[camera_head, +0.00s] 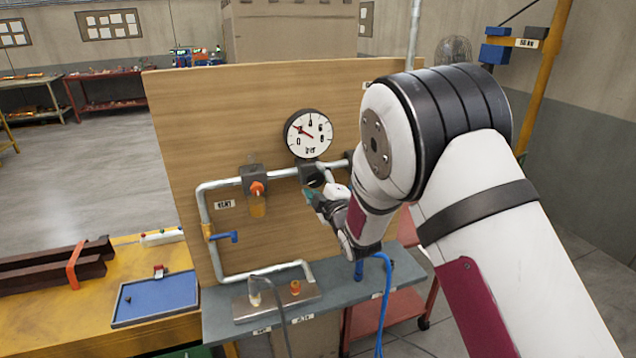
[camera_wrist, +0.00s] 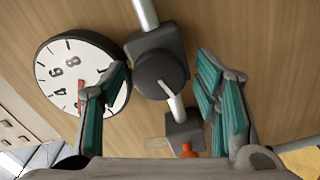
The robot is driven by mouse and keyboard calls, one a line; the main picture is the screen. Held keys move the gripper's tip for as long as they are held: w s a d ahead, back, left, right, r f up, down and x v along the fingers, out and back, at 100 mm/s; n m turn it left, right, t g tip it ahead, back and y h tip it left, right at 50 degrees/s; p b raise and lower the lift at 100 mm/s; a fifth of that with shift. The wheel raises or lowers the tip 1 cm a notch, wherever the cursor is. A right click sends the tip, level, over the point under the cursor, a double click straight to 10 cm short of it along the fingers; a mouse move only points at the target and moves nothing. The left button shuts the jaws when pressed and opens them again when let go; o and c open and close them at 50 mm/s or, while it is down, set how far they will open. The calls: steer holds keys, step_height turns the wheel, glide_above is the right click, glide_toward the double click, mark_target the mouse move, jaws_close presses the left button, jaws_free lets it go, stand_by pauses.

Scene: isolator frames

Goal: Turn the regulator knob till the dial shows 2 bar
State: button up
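The regulator knob (camera_wrist: 160,76) is dark and round; in the wrist view it lies between my open fingers, with a visible gap on both sides. In the head view the regulator (camera_head: 311,172) sits on the pipe below the dial, partly hidden by my gripper (camera_head: 325,196). The white dial (camera_head: 308,133) has a red needle pointing to the upper left, between 0 and 4, around where the 2 lies; the 2 itself cannot be read. In the wrist view the dial (camera_wrist: 70,62) is partly covered by my left finger.
The wooden panel (camera_head: 180,110) carries a pipe loop, a filter with an orange part (camera_head: 257,190) and a blue-handled valve (camera_head: 225,237). A grey shelf (camera_head: 215,322) runs below, with a blue hose (camera_head: 387,290). A blue tray (camera_head: 155,298) lies on the yellow bench at left.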

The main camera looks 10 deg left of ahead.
steer(key=shift+s+d, duration=0.1)
steer(key=shift+d, duration=0.05)
steer(key=v, duration=1.1)
steer(key=shift+s+d, duration=0.2)
steer(key=shift+s, duration=0.1)
